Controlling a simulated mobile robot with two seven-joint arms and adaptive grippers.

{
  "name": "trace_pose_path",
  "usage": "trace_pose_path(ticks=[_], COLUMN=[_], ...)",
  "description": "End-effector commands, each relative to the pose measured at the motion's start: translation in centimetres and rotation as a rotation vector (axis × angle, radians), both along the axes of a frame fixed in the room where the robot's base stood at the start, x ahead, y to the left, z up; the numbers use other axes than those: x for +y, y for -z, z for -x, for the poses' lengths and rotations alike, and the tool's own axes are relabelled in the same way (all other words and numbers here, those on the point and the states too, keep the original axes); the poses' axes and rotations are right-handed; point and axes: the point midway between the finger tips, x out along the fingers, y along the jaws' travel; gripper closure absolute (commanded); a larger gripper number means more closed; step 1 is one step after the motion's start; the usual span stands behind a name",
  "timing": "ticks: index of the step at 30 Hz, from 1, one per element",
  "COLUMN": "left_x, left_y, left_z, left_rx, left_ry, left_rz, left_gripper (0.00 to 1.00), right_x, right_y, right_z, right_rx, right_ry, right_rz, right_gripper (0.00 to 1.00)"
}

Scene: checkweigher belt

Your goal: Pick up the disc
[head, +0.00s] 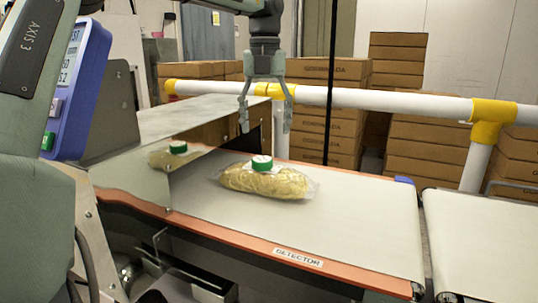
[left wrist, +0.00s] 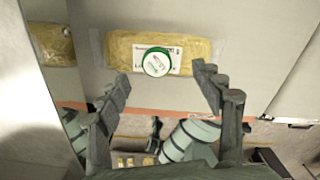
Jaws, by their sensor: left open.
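The disc (head: 262,163) is small and round, with a green rim and a white top. It lies on a clear-wrapped, yellowish food pack (head: 262,182), on top of its white label, and the pack lies on the belt. In the left wrist view the disc (left wrist: 156,62) shows white with a green ring, near the middle of the pack (left wrist: 196,46). My left gripper (head: 265,128) is open and empty, fingers pointing down, above and apart from the pack. In the left wrist view its fingertips (left wrist: 160,80) stand either side of the disc, not touching it.
The pale belt (head: 330,215) has an orange edge and a "DETECTOR" label (head: 298,257). A shiny metal guard (head: 125,180) beside the pack mirrors it. A white rail with yellow joints (head: 400,103) runs behind, with stacked cartons beyond. The belt right of the pack is clear.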

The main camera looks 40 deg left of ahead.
Motion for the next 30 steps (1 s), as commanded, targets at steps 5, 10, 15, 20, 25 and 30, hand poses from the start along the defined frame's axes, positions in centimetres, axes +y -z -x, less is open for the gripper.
trace_pose_path(ticks=[5,10,15,20,25,30], left_x=[0.1,0.1,-0.1,0.0,0.0,0.0], left_y=[1.6,3.5,6.0,7.4,7.6,7.6], left_z=[0.1,0.5,1.2,1.1,1.1,1.1], left_rx=[0.007,0.005,0.005,0.002,0.000,0.000], left_ry=[-0.002,-0.002,-0.001,-0.003,-0.003,-0.003], left_rz=[-0.007,-0.007,-0.006,-0.007,-0.007,-0.007], left_gripper=[0.33,0.33,0.33,0.33,0.33,0.47], right_x=[0.2,0.2,0.1,0.1,0.1,0.2], right_y=[-0.1,-0.1,0.3,0.6,0.7,0.7], right_z=[0.0,0.0,0.1,0.2,0.2,0.2], right_rx=[0.001,0.001,0.004,0.004,0.004,0.004], right_ry=[0.005,0.004,0.004,0.004,0.004,0.004], right_rz=[-0.004,-0.004,-0.006,-0.007,-0.007,-0.007], right_gripper=[1.00,1.00,1.00,1.00,1.00,1.00])
